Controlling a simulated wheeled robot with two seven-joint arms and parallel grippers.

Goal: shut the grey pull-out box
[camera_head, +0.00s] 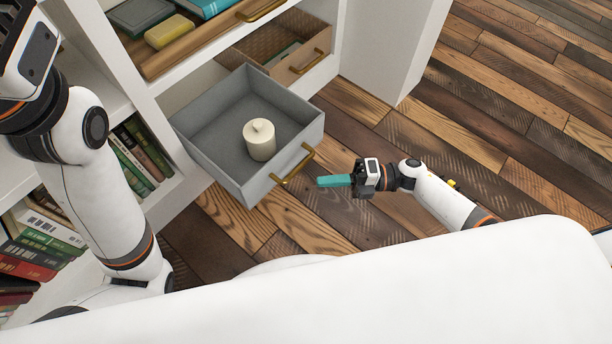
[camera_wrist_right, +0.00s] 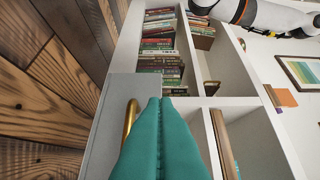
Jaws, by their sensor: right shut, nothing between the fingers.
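The grey pull-out box (camera_head: 225,148) stands pulled out of the white shelf unit in the head view, with a cream candle (camera_head: 259,140) inside it. Its brass handle (camera_head: 293,166) is on the front face. My right gripper (camera_head: 322,181) is shut and empty, its teal fingers pointing toward the box front, a little to the right of the handle and apart from it. In the right wrist view the shut teal fingers (camera_wrist_right: 160,110) lie beside the brass handle (camera_wrist_right: 130,118) and grey front (camera_wrist_right: 108,110). My left arm is at the left; its fingertips are outside the picture.
A brown woven box (camera_head: 285,62) with a brass handle is partly out behind the grey one. A wooden drawer (camera_head: 200,42) above holds a yellow block (camera_head: 170,31) and books. Books fill the lower left shelves. The plank floor (camera_head: 490,110) at right is clear.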

